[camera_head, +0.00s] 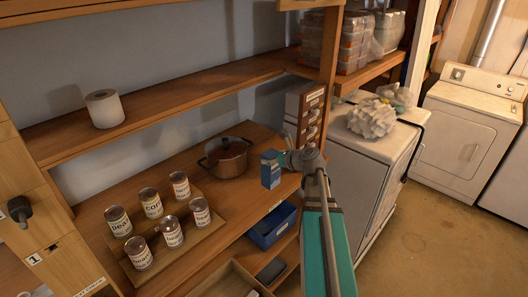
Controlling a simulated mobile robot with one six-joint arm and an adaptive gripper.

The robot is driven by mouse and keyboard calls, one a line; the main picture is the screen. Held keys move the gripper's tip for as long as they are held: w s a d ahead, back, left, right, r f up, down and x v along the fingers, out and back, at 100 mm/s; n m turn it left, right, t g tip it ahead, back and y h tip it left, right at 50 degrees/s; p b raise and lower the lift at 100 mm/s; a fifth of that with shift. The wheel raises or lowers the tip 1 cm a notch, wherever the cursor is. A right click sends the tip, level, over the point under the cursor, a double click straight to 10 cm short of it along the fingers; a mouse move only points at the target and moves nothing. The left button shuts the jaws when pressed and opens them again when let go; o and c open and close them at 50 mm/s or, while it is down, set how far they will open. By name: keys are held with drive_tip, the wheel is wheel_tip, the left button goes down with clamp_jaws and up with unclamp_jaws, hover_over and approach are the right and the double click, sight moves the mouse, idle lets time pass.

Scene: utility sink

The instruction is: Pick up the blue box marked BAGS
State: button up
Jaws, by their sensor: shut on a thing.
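The small blue box (270,170) is in the middle of the head camera view, near the right end of the wooden shelf that holds the pot. My gripper (284,160) reaches it from the right and is shut on it. The box looks upright. The marking on it is too small to read. I cannot tell whether its base touches the shelf or is a little above it. My arm hides the area to the right of and below the gripper.
A dark pot (226,157) stands just left of the box. Several cans (152,203) stand on a board farther left. A small drawer unit (304,110) is close behind my gripper. A blue bin (271,228) sits below. A white appliance (365,165) stands at right.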

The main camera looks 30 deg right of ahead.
drive_tip(key=shift+s+d+r+p, duration=0.1)
drive_tip(key=shift+s+r+p, duration=0.15)
drive_tip(key=shift+s, duration=0.4)
drive_tip(key=shift+s+r+p, duration=0.2)
drive_tip(key=shift+s+r, duration=0.15)
drive_tip(key=shift+s, duration=0.35)
drive_tip(key=shift+s+d+r+p, duration=0.1)
drive_tip(key=shift+s+r+p, duration=0.15)
drive_tip(key=shift+s, duration=0.4)
drive_tip(key=shift+f, duration=0.1)
